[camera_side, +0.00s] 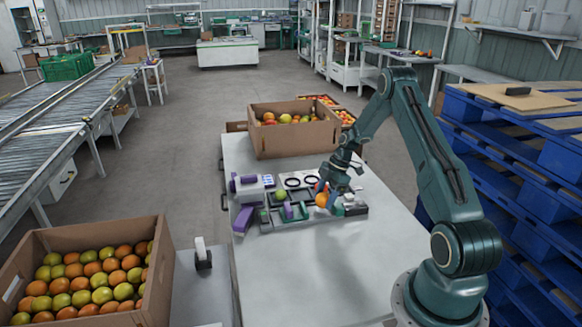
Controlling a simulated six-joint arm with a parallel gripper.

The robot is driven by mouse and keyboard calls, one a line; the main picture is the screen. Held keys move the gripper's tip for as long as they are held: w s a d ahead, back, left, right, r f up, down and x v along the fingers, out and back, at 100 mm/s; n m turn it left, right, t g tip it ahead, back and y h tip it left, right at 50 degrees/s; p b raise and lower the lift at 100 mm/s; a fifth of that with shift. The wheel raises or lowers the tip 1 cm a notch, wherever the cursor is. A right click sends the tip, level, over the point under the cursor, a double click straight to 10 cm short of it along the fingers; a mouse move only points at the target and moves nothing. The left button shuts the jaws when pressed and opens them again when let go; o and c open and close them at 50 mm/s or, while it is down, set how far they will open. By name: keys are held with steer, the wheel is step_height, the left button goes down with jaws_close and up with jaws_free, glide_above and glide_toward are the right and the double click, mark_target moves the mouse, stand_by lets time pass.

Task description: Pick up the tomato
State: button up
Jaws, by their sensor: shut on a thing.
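An orange tomato (322,199) is between the fingers of my gripper (323,190), which is shut on it. The gripper points down over the middle of the white table (330,265). The fingers and wrist hide part of the tomato. I cannot tell whether it touches the surface below it. A green tomato (280,195) sits to the left of the gripper, among the small tools on the table.
A cardboard box (295,143) of tomatoes stands at the table's back. Purple and white devices (246,187) lie left of the gripper. A larger box (158,275) of tomatoes is front left, blue pallets (530,200) right. The table's front is clear.

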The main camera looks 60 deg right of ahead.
mark_target(325, 194)
step_height(325, 194, up, 18)
stand_by(0.5)
stand_by(0.5)
steer(key=w+d+f+m+h, duration=0.1)
steer(key=w+f+m, duration=0.2)
steer(key=f, duration=0.2)
steer(key=w+d+f+m+t, duration=0.1)
steer(key=w+d+f+m, duration=0.1)
steer(key=w+f+m, duration=0.1)
steer(key=w+d+f+m+t+h, duration=0.1)
steer(key=w+f+m, duration=0.2)
steer(key=w+f, duration=0.2)
steer(key=shift+w+d+f+h, duration=0.1)
steer(key=shift+d+f+h, duration=0.1)
steer(key=shift+f, duration=0.45)
steer(key=shift+w+d+f+h, duration=0.1)
steer(key=shift+d+f, duration=0.05)
steer(key=shift+f, duration=0.5)
steer(key=shift+f, duration=0.15)
steer(key=shift+f, duration=1.7)
steer(key=shift+f, duration=0.65)
